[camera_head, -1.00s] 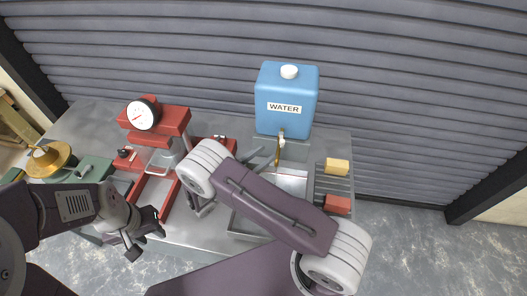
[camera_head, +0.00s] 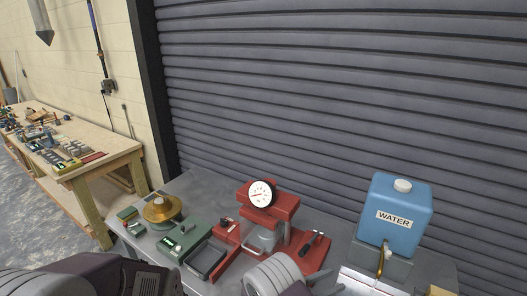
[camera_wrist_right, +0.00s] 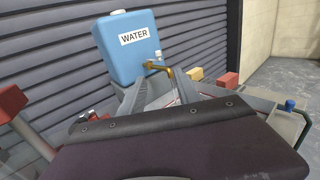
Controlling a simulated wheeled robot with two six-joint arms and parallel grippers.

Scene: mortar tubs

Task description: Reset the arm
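My right gripper (camera_wrist_right: 166,92) shows in the right wrist view as two grey fingers standing apart, with nothing seen between them. The brass tap (camera_wrist_right: 168,71) of the blue water tank (camera_wrist_right: 128,48) appears just beyond the fingertips. In the head view, a grey rounded joint of my right arm shows at the bottom middle, and the arm's end is mostly cut off below. My left arm's dark links lie along the bottom left edge, with its gripper out of frame.
A shutter wall (camera_head: 340,100) rises behind. A wooden workbench (camera_head: 125,152) stands at left.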

